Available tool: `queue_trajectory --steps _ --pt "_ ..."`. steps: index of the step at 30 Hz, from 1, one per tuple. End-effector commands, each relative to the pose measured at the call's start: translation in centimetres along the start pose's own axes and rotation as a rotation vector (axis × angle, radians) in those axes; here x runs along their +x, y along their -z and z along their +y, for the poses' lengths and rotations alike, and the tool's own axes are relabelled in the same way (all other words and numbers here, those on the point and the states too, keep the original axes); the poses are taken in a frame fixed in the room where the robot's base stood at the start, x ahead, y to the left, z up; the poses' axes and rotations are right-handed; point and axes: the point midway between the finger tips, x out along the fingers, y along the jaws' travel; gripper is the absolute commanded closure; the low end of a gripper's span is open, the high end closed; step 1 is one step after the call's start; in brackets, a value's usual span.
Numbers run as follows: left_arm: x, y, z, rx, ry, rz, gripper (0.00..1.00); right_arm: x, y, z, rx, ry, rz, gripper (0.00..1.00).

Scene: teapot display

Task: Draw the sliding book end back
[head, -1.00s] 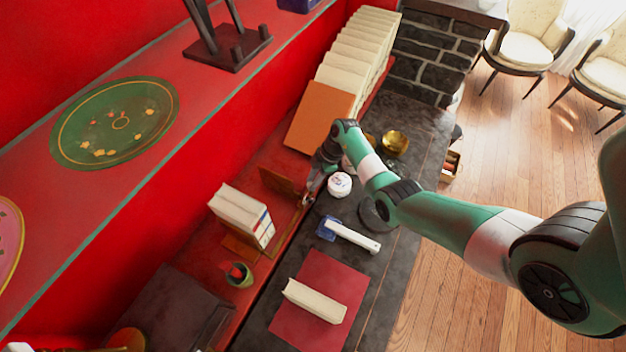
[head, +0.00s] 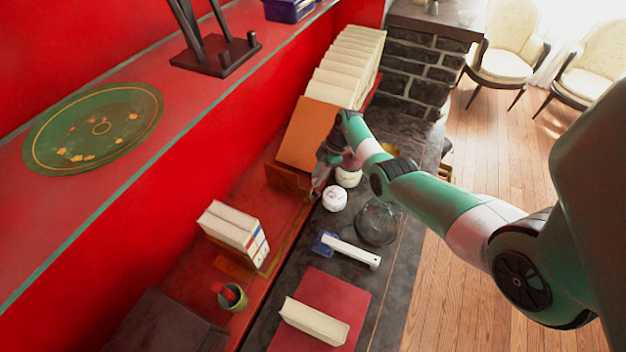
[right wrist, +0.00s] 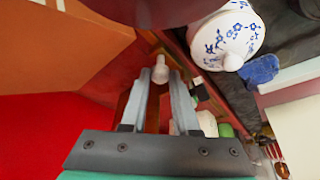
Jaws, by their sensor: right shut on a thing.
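The sliding book end (head: 287,179) is a brown wooden upright plate on the red shelf, between a short group of cream books (head: 234,228) and a leaning orange book (head: 306,135). My right gripper (head: 316,190) is at the plate's near side, shut on the book end's small pale knob. In the right wrist view the knob (right wrist: 160,70) shows between the tips of my two grey fingers (right wrist: 161,82). The book end stands clear of the short group and close to the orange book; contact there cannot be told. My left gripper is not in view.
A white lidded pot (head: 335,198) with blue flowers stands close beside my right gripper. A glass dish (head: 378,222), a white-handled tool (head: 350,250) and a red mat (head: 322,297) with a cream book lie on the dark counter. A long row of cream books (head: 347,70) stands behind the orange book.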

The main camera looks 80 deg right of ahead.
Motion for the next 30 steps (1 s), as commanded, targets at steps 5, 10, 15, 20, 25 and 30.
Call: queue_trajectory --steps 5,10,15,20,25,30 --pt "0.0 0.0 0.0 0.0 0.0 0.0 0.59 0.0 0.0 0.0 0.001 -0.001 0.0 0.44" --pt "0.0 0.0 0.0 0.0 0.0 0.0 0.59 0.0 0.0 0.0 0.001 -0.001 0.0 0.41" --pt "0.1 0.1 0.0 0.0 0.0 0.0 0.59 -0.2 0.1 0.0 0.001 -0.001 0.0 0.41" --pt "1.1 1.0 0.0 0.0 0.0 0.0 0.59 -2.6 0.2 0.1 0.001 -0.004 0.0 0.41" --pt "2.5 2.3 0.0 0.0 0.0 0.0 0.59 -6.7 0.2 0.1 0.002 -0.005 0.0 0.41" --pt "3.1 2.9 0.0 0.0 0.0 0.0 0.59 -10.1 0.1 0.1 0.002 -0.004 0.0 0.41"
